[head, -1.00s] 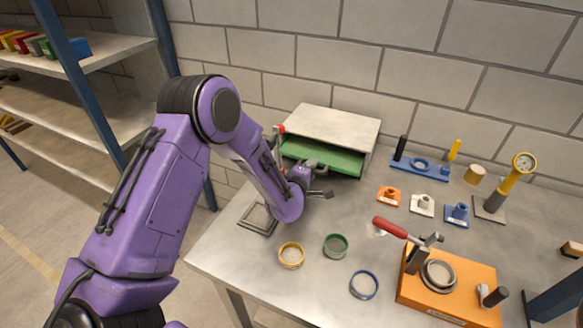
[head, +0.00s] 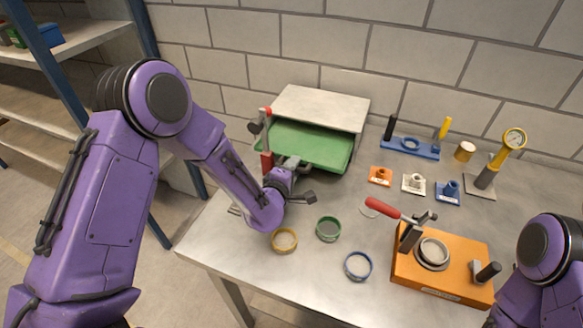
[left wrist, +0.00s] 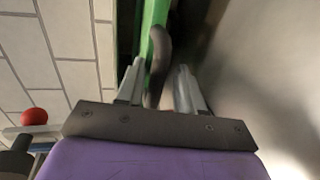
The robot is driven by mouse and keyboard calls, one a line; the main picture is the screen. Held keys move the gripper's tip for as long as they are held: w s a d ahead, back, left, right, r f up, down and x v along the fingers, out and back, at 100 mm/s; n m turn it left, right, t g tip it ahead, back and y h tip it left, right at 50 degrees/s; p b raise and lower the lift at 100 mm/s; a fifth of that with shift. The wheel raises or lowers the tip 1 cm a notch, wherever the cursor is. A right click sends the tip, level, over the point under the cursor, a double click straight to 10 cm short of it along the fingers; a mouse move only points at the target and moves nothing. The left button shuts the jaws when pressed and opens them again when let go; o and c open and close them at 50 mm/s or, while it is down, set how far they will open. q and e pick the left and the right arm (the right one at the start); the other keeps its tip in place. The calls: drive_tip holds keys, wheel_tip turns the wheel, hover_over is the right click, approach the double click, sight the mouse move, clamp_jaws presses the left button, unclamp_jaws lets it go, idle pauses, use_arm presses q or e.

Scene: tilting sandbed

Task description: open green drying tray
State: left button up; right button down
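The green drying tray (head: 315,143) is pulled well out of the front of a pale box-shaped housing (head: 320,105) at the back of the bench. My left gripper (head: 298,178) is at the tray's front edge. The exact contact is partly hidden. Part of my right arm shows at the right edge; its gripper is out of view.
A red-topped clamp (head: 266,150) stands left of the tray. Yellow (head: 285,240), green (head: 328,229) and blue (head: 358,266) rings lie in front. An orange fixture (head: 440,275) with a red-handled lever stands at right.

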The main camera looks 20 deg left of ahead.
use_arm(q)
drive_tip(key=shift+r, duration=0.1)
drive_tip(key=b+v, duration=0.3)
drive_tip(key=v, duration=0.6)
drive_tip(key=shift+s, duration=0.25)
drive_tip(key=shift+s+r, duration=0.1)
drive_tip(key=shift+s, duration=0.4)
